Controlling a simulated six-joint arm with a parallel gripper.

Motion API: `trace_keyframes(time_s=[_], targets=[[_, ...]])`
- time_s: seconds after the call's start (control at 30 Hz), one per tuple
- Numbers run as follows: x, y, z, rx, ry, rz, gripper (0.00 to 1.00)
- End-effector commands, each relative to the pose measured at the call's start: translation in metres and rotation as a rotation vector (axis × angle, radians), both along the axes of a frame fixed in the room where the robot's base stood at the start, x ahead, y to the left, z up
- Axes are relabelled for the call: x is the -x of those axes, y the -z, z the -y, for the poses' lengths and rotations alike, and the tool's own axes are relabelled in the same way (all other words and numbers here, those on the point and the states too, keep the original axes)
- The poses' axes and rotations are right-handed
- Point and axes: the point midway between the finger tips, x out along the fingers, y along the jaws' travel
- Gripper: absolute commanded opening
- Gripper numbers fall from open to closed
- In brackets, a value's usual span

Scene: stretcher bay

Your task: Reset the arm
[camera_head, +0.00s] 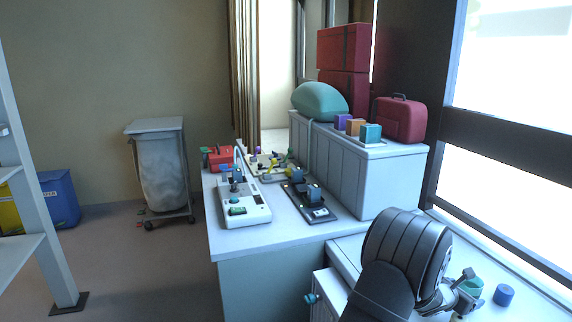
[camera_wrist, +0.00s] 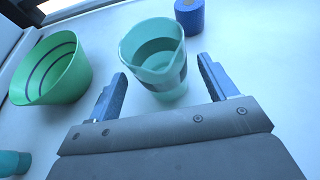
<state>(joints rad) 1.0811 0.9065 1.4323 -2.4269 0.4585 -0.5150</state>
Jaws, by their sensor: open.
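My gripper (camera_wrist: 162,92) is open in the wrist view, its two blue-grey fingers spread wide. A translucent teal cup (camera_wrist: 152,50) stands just beyond and partly between the fingers, with a visible gap to each finger; I cannot tell the exact depth. In the head view my dark arm bends over the low white counter at the lower right, and my gripper (camera_head: 466,297) is small there, beside a green cup (camera_head: 473,285).
A green bowl-like cup (camera_wrist: 52,70) stands left of the fingers, and a blue cylinder (camera_wrist: 189,17) stands beyond, also in the head view (camera_head: 503,295). A teal object (camera_wrist: 12,163) is at lower left. The window (camera_head: 515,75) borders the counter. White cabinets (camera_head: 355,175) rise behind my arm.

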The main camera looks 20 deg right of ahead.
Motion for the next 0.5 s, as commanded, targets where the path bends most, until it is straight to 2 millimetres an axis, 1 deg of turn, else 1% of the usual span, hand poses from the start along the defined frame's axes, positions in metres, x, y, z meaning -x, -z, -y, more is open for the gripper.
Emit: trace_keyframes(time_s=[0.1,0.47,0.5], targets=[[0.003,-0.01,-0.019,0.001,-0.001,0.001,0.78],[0.013,-0.033,-0.076,0.0,-0.002,0.001,0.78],[0.013,-0.03,-0.072,0.0,0.0,0.001,0.78]])
